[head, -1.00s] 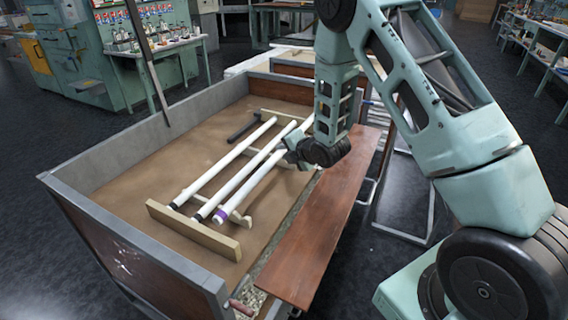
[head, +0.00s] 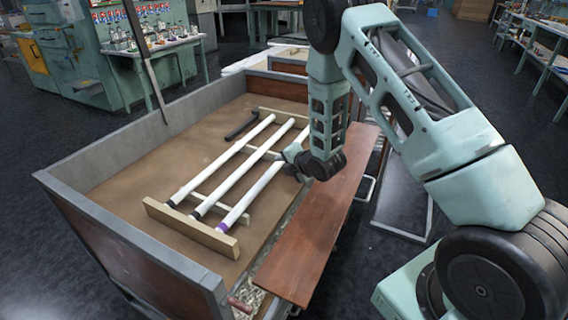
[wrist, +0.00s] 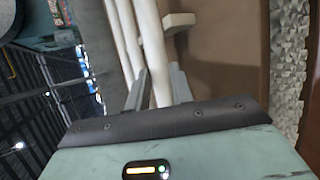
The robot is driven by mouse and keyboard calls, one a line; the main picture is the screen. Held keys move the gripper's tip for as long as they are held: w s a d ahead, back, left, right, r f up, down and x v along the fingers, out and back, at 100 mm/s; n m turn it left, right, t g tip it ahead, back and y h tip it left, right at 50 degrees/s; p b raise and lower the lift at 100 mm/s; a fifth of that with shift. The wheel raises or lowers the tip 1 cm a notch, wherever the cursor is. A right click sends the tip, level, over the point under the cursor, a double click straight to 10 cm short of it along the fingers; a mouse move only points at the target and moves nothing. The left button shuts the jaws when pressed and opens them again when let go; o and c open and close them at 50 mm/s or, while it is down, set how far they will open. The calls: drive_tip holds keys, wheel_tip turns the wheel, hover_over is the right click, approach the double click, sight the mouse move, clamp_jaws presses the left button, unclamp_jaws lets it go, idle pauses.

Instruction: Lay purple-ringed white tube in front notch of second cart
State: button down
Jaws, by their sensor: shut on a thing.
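The purple-ringed white tube (head: 262,183) slants across the bed of the near wooden cart (head: 130,255), rightmost of three white tubes. Its purple ring (head: 222,227) is at its near end, close to the tan end board (head: 190,229). My gripper (head: 291,156) is shut on this tube toward its far part, and hides a piece of it. In the wrist view the tube (wrist: 151,45) runs between the two fingers (wrist: 159,80). Whether the tube rests in a notch or hangs just above the supports cannot be told.
Two dark-ringed white tubes (head: 232,185) (head: 218,165) lie to its left. A black tube (head: 241,125) lies farther back. A brown plank (head: 315,225) runs along the cart's right side. Another cart (head: 288,62) stands behind. The left part of the bed is bare.

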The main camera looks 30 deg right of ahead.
drive_tip(key=c, duration=1.2)
unclamp_jaws()
